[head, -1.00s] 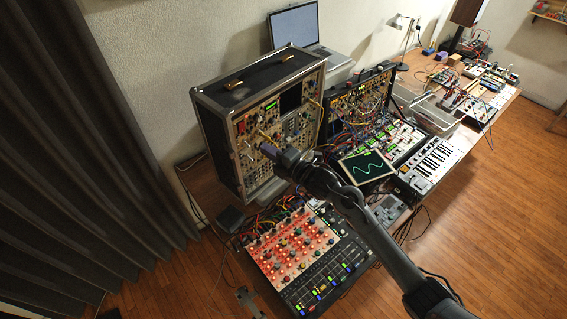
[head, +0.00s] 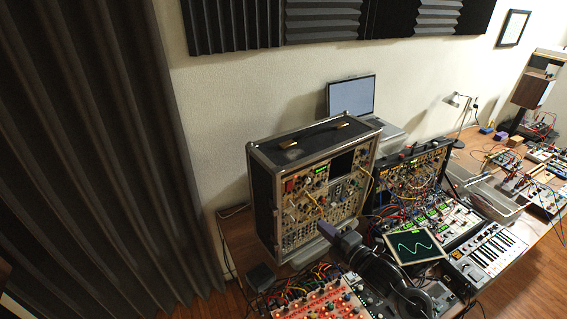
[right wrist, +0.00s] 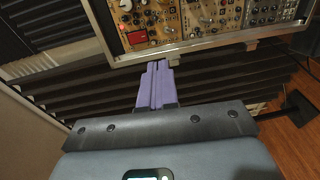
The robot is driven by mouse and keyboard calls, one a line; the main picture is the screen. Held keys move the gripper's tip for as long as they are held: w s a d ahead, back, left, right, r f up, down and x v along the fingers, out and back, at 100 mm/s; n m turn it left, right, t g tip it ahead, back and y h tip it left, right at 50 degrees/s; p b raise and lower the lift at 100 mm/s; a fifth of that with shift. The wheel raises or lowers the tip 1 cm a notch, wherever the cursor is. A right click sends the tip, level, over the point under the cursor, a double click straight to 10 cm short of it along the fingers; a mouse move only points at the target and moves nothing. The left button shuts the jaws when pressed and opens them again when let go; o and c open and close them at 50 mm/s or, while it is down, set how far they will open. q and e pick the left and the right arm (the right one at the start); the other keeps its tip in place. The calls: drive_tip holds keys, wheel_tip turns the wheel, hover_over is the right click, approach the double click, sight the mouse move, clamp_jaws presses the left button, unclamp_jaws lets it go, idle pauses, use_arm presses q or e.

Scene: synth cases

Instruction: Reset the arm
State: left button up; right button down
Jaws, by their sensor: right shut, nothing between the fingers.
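My right arm (head: 385,275) comes up from the lower right in the head view. Its right gripper (head: 322,229) has purple fingers and points up and left, seen against the lower front of the tall black synth case (head: 262,205). In the right wrist view the two purple fingers (right wrist: 157,66) lie side by side, shut and empty. Their tips appear just below the case's metal bottom edge (right wrist: 210,45); I cannot tell the gap. My left gripper does not show.
An orange-red mixer panel (head: 318,303) with cables lies below the gripper. A tilted scope screen (head: 415,246), a small keyboard (head: 487,255) and a cabled modular rack (head: 410,172) stand to the right. A laptop (head: 352,97) is behind the case. Grey curtains (head: 110,150) hang at left.

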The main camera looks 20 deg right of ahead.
drive_tip(key=s+a+f+m+g+h+p, duration=0.1)
drive_tip(key=s+a+f+m+g+p, duration=0.2)
drive_tip(key=s, duration=0.6)
drive_tip(key=s+a+f+m+g+p, duration=0.15)
drive_tip(key=s+a+f+p, duration=0.3)
drive_tip(key=s, duration=0.45)
use_arm(q)
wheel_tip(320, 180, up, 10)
drive_tip(key=p, duration=0.2)
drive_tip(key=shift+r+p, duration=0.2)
drive_tip(key=shift+p, duration=0.2)
use_arm(e)
drive_tip(key=s+d+r+m+g+h, duration=0.1)
drive_tip(key=s+d+m+g+h, duration=0.1)
drive_tip(key=s+m+g, duration=0.2)
drive_tip(key=s+d+r+m+g+h, duration=0.1)
drive_tip(key=s+m+g, duration=0.3)
drive_tip(key=s+m, duration=0.7)
drive_tip(key=s+d+h, duration=0.1)
drive_tip(key=s, duration=0.1)
drive_tip(key=shift+s+d, duration=0.2)
drive_tip(key=shift+s, duration=0.2)
drive_tip(key=shift+r, duration=0.1)
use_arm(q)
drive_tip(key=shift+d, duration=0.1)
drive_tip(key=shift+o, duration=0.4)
